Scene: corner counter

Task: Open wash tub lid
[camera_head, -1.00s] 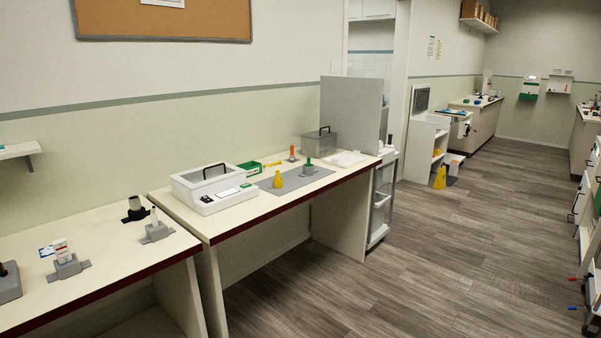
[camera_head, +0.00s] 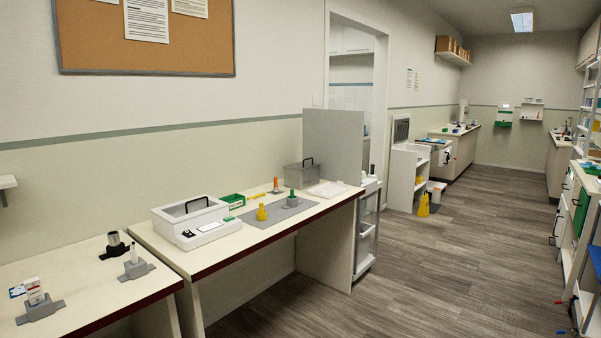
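A white tub-like unit (camera_head: 192,220) stands on the counter left of the middle. Its top is closed by a lid with a black handle (camera_head: 197,204), and its front has a dark panel and a small green label. A grey see-through box (camera_head: 300,174) with a black handle on its closed top stands at the far end of the same counter. I cannot tell for certain which of the two is the wash tub; the white unit looks more like it. Neither of my grippers is in view.
The counter (camera_head: 232,240) also holds a yellow piece (camera_head: 261,213), a green-topped piece (camera_head: 292,199) on a grey mat and a green box (camera_head: 233,200). A nearer counter (camera_head: 85,290) has small holders. Wooden floor (camera_head: 400,270) is open to the right.

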